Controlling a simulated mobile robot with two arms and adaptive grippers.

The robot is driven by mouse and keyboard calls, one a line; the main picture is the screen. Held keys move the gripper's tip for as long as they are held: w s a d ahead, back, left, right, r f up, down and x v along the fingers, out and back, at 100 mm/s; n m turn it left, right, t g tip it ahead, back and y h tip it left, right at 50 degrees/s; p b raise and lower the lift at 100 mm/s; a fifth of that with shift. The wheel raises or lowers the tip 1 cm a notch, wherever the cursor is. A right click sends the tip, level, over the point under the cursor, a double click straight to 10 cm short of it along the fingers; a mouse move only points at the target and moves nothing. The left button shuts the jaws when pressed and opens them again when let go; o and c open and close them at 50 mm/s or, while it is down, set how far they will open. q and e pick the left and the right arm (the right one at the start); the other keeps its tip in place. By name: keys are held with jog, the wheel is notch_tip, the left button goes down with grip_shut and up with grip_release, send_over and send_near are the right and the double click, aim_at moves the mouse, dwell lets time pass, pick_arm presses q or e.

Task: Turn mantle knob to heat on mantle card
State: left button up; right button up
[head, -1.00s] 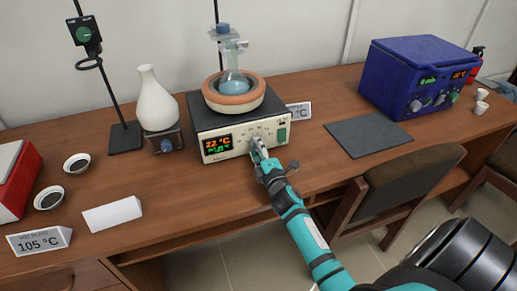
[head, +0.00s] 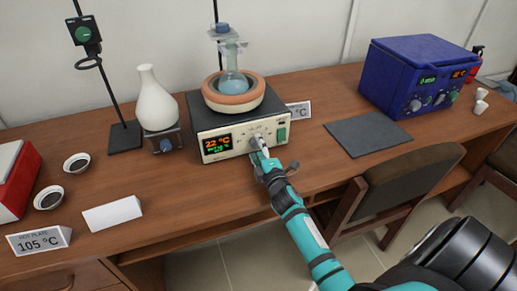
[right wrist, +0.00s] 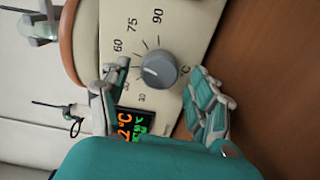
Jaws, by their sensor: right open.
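The heating mantle (head: 238,122) is a dark-topped box with a cream front panel; an orange-brown bowl on it holds a flask. Its round grey knob (right wrist: 159,69) shows in the right wrist view, inside a printed scale with 60, 75 and 90 readable. My right gripper (head: 264,156) is at the knob in the head view. Its fingers are open on either side of the knob, apart from it in the right wrist view (right wrist: 155,88). The display (head: 217,144) reads 22 °C. The mantle card (head: 299,111) is mostly hidden behind the mantle; only "°C" shows. My left gripper is not in view.
A white flask (head: 149,95) on a small stand is left of the mantle. A hot plate card (head: 39,240) reads 105 °C. A dark mat (head: 368,135) and a blue device (head: 418,75) are to the right. A chair (head: 405,180) stands at the desk's front edge.

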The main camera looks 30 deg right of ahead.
jog(key=shift+s, duration=0.1)
jog(key=v, duration=1.1)
jog(key=shift+s, duration=0.4)
